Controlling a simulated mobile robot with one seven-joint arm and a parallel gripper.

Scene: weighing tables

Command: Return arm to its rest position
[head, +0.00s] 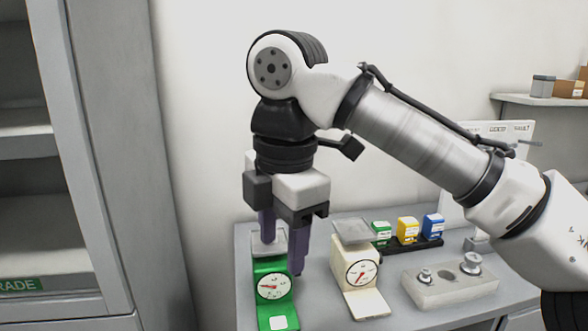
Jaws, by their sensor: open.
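My gripper (281,246) points down above the left part of the grey table (319,311). Its two purple fingers are apart with nothing visible between them. A green scale (271,272) with a round dial stands just below and behind the fingers. Its pan (268,241) is partly hidden by the left finger. My arm reaches in from the right side of the picture and bends down at the wrist.
A cream scale (355,269) stands right of the gripper. A dark rack (418,247) holds green, yellow and blue boxes. A weight block (450,288) is at right. A grey shelf unit (85,150) stands left. A wall shelf (540,99) is upper right.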

